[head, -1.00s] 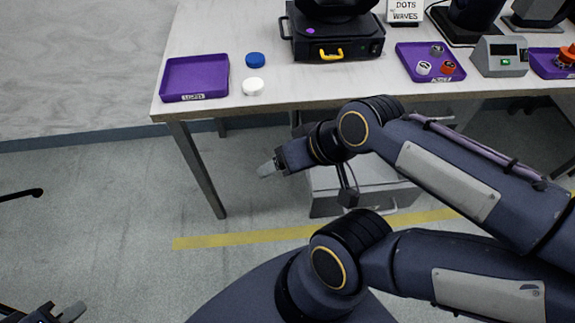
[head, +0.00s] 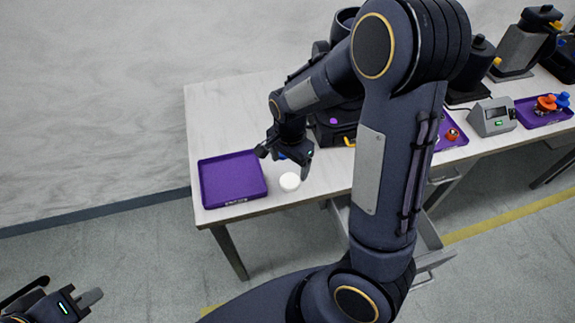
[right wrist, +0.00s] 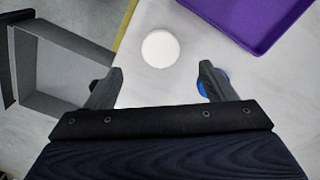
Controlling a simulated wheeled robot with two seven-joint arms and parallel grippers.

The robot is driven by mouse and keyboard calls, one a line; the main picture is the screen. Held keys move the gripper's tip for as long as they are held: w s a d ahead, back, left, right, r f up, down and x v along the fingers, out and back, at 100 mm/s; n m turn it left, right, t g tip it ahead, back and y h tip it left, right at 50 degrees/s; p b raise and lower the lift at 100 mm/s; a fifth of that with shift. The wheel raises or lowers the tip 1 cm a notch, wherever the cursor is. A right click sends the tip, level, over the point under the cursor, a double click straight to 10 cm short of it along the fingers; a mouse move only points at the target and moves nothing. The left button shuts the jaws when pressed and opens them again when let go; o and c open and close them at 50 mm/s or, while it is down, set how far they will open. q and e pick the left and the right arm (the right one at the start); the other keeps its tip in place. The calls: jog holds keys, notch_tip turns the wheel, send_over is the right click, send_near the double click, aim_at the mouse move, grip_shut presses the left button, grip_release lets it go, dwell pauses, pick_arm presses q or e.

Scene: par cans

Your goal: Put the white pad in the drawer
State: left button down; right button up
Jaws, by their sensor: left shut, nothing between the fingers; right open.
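The white pad (head: 290,182) lies on the table near its front edge, right of a purple tray. It also shows in the right wrist view (right wrist: 160,48), ahead of and between the fingers, not touching them. My right gripper (head: 284,163) is open and empty above the table, just behind the pad in the head view; its fingers show in the right wrist view (right wrist: 155,84). An open drawer (right wrist: 62,72) with grey walls shows at the left of the right wrist view. In the head view it is mostly hidden behind my right arm. My left gripper (head: 92,297) is shut and empty at the lower left, away from the table.
The purple tray (head: 232,180) is empty. A blue pad (right wrist: 226,80) sits beside the right finger in the right wrist view. A black lamp device (head: 333,128), a grey box (head: 492,117) and another purple tray (head: 540,112) stand farther right.

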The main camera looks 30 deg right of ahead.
aim_at(289, 181)
notch_tip(289, 181, down, 8)
jog(key=shift+w+r, duration=0.1)
jog(key=c, duration=1.1)
jog(key=shift+r, duration=0.15)
